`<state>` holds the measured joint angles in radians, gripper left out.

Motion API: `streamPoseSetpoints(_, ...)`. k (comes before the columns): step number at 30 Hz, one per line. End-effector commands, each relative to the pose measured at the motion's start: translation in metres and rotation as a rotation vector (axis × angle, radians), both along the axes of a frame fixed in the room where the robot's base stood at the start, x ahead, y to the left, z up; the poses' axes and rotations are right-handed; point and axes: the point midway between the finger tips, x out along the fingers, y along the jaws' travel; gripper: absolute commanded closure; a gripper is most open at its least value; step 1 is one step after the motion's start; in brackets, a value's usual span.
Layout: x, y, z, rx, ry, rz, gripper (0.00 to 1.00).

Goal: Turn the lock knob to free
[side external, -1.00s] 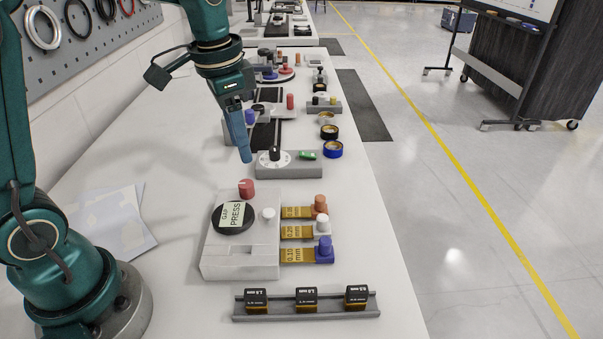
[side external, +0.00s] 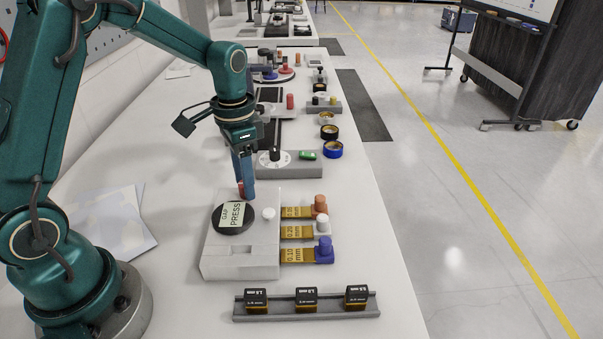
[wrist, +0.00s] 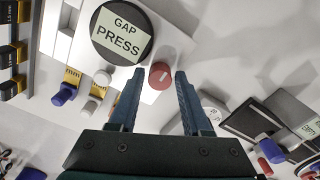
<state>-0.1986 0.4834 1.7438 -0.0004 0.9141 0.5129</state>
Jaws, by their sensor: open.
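The gap press fixture (side external: 216,257) is a pale grey block with a black disc (side external: 233,218) labelled GAP PRESS. A red knob (side external: 240,188), the likely lock knob, stands at its far edge, partly hidden by my gripper (side external: 247,193) in the side view. In the wrist view the red knob (wrist: 160,76) lies between the two blue fingertips of my gripper (wrist: 158,73), with a gap showing on each side. My gripper is open and points down at the knob. I cannot tell how far the fingertips reach down around it. A white knob (side external: 268,214) sits beside the disc.
Tabs with orange, white and blue knobs (side external: 323,249) stick out to the fixture's right. A rail (side external: 327,309) with black blocks lies in front. A dial box (side external: 311,171) stands close behind my gripper, with tape rolls (side external: 332,149) to its right.

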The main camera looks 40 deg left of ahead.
Motion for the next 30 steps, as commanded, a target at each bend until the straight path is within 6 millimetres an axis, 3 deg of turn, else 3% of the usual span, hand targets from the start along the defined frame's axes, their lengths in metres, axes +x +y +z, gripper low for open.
streamPoseSetpoints(1,0.0,0.0,0.0001,0.0,0.0,0.0,0.52)
streamPoseSetpoints(2,0.0,0.0,0.0002,0.0,0.0,0.0,0.59)
streamPoseSetpoints(5,0.0,0.0,0.0003,0.0,0.0,0.0,0.98)
streamPoseSetpoints(6,0.0,0.0,0.0003,0.0,0.0,0.0,1.0)
streamPoseSetpoints(17,0.0001,-0.0003,0.0007,0.0,0.0,0.05,1.0)
streamPoseSetpoints(30,0.0004,-0.0009,0.0013,0.0,-0.001,0.385,1.0)
